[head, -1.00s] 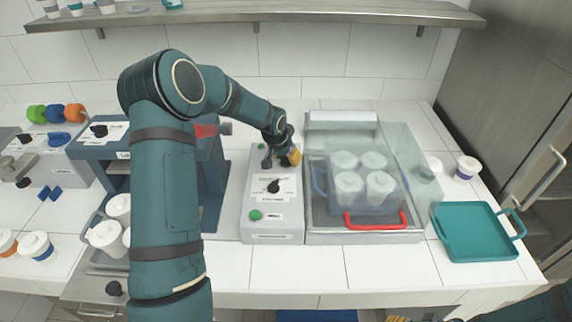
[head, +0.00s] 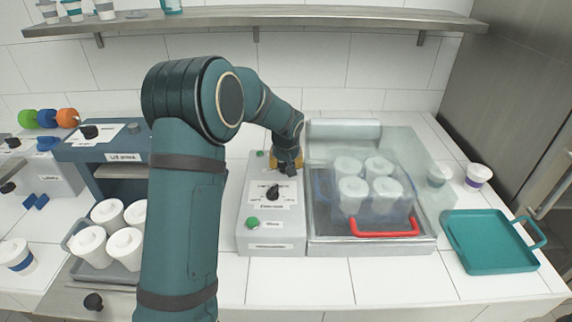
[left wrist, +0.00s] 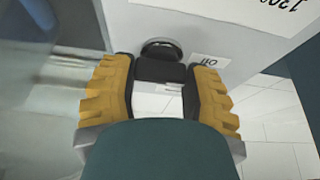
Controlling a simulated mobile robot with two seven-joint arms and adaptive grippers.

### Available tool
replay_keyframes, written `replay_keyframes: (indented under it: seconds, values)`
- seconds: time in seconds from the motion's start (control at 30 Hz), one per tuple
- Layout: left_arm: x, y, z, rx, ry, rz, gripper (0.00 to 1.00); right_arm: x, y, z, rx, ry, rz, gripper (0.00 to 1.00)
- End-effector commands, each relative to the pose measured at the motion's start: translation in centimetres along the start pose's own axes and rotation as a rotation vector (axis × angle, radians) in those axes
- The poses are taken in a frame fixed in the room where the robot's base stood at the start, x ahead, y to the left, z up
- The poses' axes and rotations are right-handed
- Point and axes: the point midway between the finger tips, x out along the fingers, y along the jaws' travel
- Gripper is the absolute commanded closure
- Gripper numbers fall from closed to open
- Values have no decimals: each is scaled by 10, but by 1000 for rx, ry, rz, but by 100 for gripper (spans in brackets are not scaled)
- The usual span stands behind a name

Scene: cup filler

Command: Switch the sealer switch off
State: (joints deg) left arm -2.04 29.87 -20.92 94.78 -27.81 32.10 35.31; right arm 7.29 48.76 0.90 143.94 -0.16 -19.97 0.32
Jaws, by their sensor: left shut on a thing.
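The sealer is a grey control box (head: 262,239) joined to a chamber with a clear lid (head: 395,165). Its top has a black dial (head: 272,192) and a green button (head: 252,223). My left gripper (head: 286,165) is at the back end of this box and hides what is there in the head view. In the left wrist view, the yellow fingers of this gripper (left wrist: 160,85) are on both sides of a black switch (left wrist: 160,68) and shut on it. A small upside-down label (left wrist: 208,63), seemingly "Off", is beside the switch. My right gripper is not in view.
Several white cups (head: 352,194) stand under the clear lid, behind a red handle (head: 385,231). A teal tray (head: 488,240) lies to the right. More white cups (head: 88,243) stand at the left. A shelf (head: 330,22) crosses the back wall. The front counter is clear.

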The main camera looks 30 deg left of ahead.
Motion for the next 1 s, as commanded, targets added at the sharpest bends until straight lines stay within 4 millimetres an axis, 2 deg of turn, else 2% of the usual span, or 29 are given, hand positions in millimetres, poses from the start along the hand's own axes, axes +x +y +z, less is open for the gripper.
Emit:
replay_keyframes:
  seconds: [0.4,0.43,0.5,0.8,1.0]
  values:
    - [1,0,1,-6,-3,-3,86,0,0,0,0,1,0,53]
    - [1,0,1,-6,-3,-3,38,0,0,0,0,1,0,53]
    - [1,0,1,-6,-3,-2,17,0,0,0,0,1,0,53]
    - [-2,2,0,-4,1,1,17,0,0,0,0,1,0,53]
    - [-23,2,-1,-5,3,3,17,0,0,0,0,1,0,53]
